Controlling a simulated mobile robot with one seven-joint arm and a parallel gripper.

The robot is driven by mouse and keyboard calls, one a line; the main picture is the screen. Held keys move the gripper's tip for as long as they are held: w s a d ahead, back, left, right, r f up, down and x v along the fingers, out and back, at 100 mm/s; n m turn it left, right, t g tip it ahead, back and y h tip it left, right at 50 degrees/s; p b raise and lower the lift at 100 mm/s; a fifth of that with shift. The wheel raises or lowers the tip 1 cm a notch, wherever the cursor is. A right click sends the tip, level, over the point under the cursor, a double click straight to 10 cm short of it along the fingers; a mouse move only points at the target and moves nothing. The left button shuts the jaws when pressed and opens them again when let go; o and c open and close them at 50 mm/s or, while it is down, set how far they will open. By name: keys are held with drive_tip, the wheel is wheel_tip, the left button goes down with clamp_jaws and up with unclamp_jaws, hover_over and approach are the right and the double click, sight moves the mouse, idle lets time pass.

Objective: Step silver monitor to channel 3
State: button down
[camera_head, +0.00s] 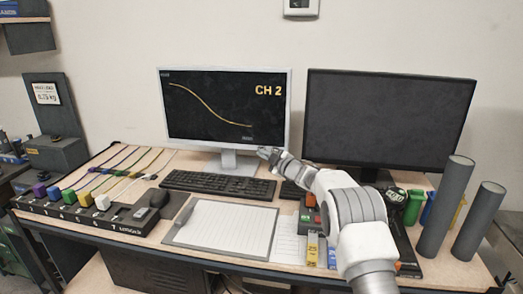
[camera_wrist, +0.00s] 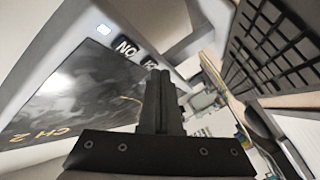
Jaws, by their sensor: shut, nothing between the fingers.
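The silver monitor (camera_head: 226,105) stands on the left of the desk, its screen showing a yellow curve and "CH 2". My gripper (camera_head: 268,153) is at its lower right corner, fingers shut and empty. In the wrist view the shut fingers (camera_wrist: 160,75) point at the silver bezel (camera_wrist: 85,25), beside two small dark labelled buttons (camera_wrist: 135,52). One label seems to read "NO"; the other is partly behind the fingertips. A small bluish-white light (camera_wrist: 103,30) glows on the bezel. I cannot tell whether the fingertips touch a button.
A dark monitor (camera_head: 388,115) with a blank screen stands on the right. A black keyboard (camera_head: 218,186) and a clipboard (camera_head: 221,228) lie below the silver monitor. Grey cylinders (camera_head: 444,205) stand at the right edge. A switch box with coloured plugs (camera_head: 85,212) is at left.

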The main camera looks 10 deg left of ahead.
drive_tip(key=shift+w+p, duration=0.3)
drive_tip(key=shift+w, duration=0.1)
idle(0.3)
drive_tip(key=shift+s+b, duration=0.75)
drive_tip(key=shift+s, duration=0.05)
drive_tip(key=s+b, duration=0.4)
drive_tip(key=s, duration=0.1)
drive_tip(key=shift+d, duration=0.15)
idle(0.7)
